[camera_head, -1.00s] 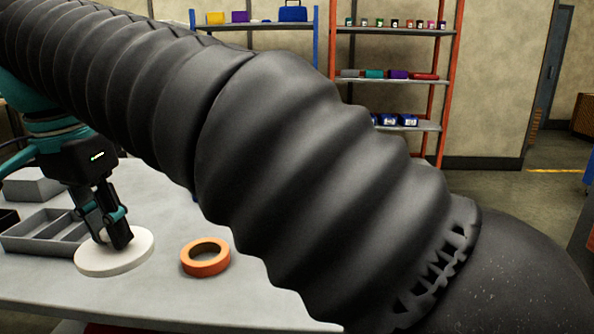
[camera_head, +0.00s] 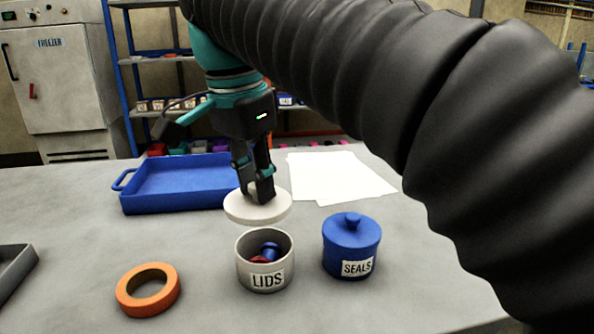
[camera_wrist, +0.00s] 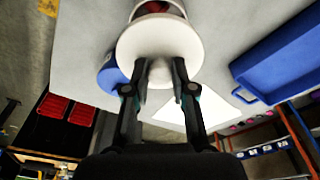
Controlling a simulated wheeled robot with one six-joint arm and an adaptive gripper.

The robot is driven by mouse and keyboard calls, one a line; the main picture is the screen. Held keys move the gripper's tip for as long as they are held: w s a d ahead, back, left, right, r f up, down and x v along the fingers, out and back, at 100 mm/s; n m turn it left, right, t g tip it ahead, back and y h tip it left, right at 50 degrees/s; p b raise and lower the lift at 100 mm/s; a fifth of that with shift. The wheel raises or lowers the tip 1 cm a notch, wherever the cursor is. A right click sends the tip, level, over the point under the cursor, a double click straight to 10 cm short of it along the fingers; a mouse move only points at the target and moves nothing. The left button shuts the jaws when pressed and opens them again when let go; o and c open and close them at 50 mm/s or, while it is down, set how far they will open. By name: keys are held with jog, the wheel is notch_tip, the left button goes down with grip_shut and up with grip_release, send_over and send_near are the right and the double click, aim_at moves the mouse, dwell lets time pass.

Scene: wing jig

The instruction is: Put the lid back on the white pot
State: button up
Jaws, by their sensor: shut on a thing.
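The white lid (camera_head: 240,206) is a round disc, and my gripper (camera_head: 261,196) is shut on its knob from above. In the head view the lid is held a little behind and above the open white pot (camera_head: 265,284), which bears the label LIDS. Red and blue pieces (camera_head: 268,251) lie inside the pot. In the wrist view the lid (camera_wrist: 160,45) sits between my fingertips (camera_wrist: 161,72) and covers part of the pot (camera_wrist: 158,8), whose opening shows at the top.
A blue pot with its lid on, labelled SEALS (camera_head: 351,250), stands right of the white pot. An orange ring (camera_head: 148,290) lies to the left. A blue tray (camera_head: 170,206) and white papers (camera_head: 335,177) lie behind. A grey tray (camera_head: 14,268) is at the left edge.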

jog(key=shift+w+d+f, duration=0.1)
jog(key=shift+d+f, duration=0.05)
jog(key=shift+f, duration=0.75)
jog(key=shift+f+b, duration=1.65)
jog(key=shift+f, duration=0.65)
jog(key=shift+p, duration=0.4)
jog(key=shift+f, duration=0.15)
dwell(0.8)
jog(key=o, duration=1.5)
